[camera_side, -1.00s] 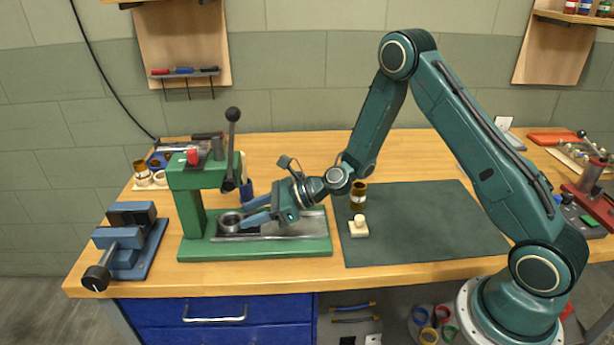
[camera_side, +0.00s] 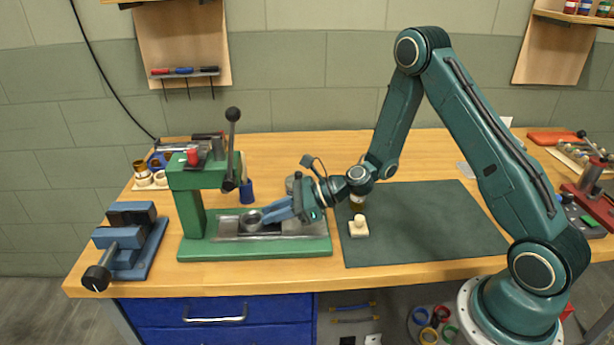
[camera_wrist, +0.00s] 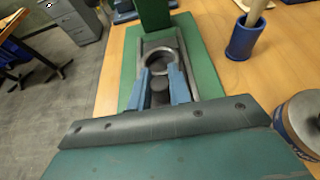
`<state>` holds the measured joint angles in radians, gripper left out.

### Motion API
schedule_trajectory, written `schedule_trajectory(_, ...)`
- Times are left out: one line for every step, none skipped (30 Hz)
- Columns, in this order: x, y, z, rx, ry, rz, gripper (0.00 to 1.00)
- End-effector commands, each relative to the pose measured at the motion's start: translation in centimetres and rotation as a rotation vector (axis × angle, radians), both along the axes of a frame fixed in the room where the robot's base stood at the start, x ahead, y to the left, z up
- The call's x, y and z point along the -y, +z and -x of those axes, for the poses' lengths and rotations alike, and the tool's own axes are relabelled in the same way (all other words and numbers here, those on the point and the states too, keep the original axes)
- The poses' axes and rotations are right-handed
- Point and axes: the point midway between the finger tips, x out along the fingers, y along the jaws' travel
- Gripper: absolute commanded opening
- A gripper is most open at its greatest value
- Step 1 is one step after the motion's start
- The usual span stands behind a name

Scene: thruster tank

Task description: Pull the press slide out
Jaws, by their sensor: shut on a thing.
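The green press (camera_side: 190,178) stands on a long green base, its lever upright with a black ball on top. The metal press slide (camera_side: 252,219), with a round ring nest at its left end, lies in the track on the base, to the right of the press head. My gripper (camera_side: 270,213) reaches in low from the right, its blue fingers shut on the slide's dark knob. In the wrist view the fingers (camera_wrist: 163,88) stand on both sides of this knob (camera_wrist: 159,84), and the ring nest (camera_wrist: 160,53) shows just beyond. The fingers partly hide the slide.
A blue vise (camera_side: 130,240) stands left of the press. A blue cup (camera_side: 246,191) stands behind the base. A pale block with a knob (camera_side: 358,227) and a dark-yellow cylinder (camera_side: 357,203) sit on the dark mat (camera_side: 430,225) at right, which is mostly clear.

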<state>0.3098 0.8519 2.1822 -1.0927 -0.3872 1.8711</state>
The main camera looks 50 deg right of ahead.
Motion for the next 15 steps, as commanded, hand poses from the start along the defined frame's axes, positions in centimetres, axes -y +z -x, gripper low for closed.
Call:
schedule_trajectory(0.8, -0.2, 0.6, -0.006, -0.008, 0.001, 0.00)
schedule_trajectory(1.1, -0.2, 0.9, -0.006, -0.006, 0.003, 0.00)
schedule_trajectory(1.5, -0.2, 1.3, -0.006, -0.007, 0.002, 0.00)
schedule_trajectory(1.8, -0.2, 1.6, -0.006, -0.006, 0.003, 0.00)
schedule_trajectory(2.2, -0.2, 1.9, -0.006, -0.007, 0.003, 0.00)
schedule_trajectory(2.6, -0.2, 2.3, -0.005, -0.007, 0.003, 0.00)
schedule_trajectory(2.8, -0.2, 2.7, -0.006, -0.007, 0.002, 0.00)
schedule_trajectory(3.2, -0.2, 2.9, -0.006, -0.007, 0.004, 0.00)
schedule_trajectory(3.6, -0.2, 3.3, -0.006, -0.007, 0.004, 0.00)
schedule_trajectory(3.9, -0.2, 3.6, -0.006, -0.007, 0.004, 0.00)
schedule_trajectory(4.1, -0.2, 3.9, -0.006, -0.007, 0.004, 0.00)
schedule_trajectory(4.5, -0.2, 4.2, -0.005, -0.008, 0.004, 0.00)
schedule_trajectory(4.7, -0.2, 4.5, -0.004, -0.008, 0.004, 0.00)
schedule_trajectory(4.9, -0.2, 4.7, -0.005, -0.006, 0.004, 0.00)
schedule_trajectory(5.2, -0.2, 5.0, -0.005, -0.007, 0.004, 0.00)
